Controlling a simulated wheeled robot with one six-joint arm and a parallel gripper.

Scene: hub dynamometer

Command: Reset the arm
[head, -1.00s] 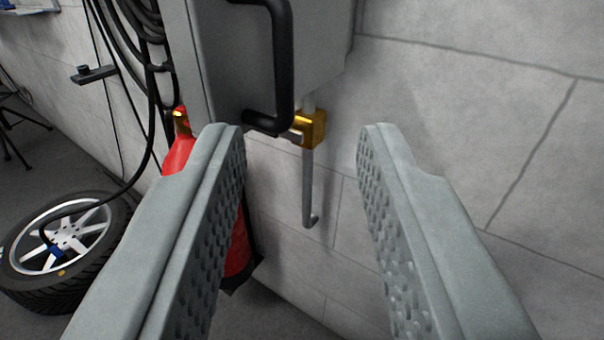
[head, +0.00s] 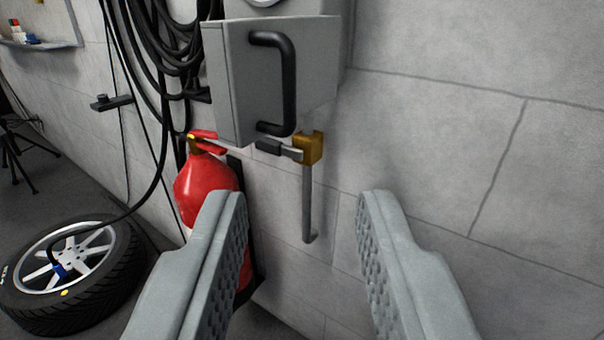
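My gripper (head: 303,205) is open and empty, its two grey ridged fingers wide apart at the bottom of the head view. Beyond the fingers, a grey wall box (head: 235,85) with a black handle (head: 283,85) is fixed to the wall. Below the box is a brass valve (head: 309,147) with a dark-tipped lever (head: 278,148) pointing left. A thin grey pipe (head: 308,200) hangs from the valve. Nothing is between the fingers, and they appear clear of the handle.
A red fire extinguisher (head: 203,178) stands by the wall, partly behind the left finger. A wheel with a tyre (head: 110,290) lies on the floor at left. Black hoses (head: 185,45) hang beside the box. The wall (head: 430,130) at right is bare.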

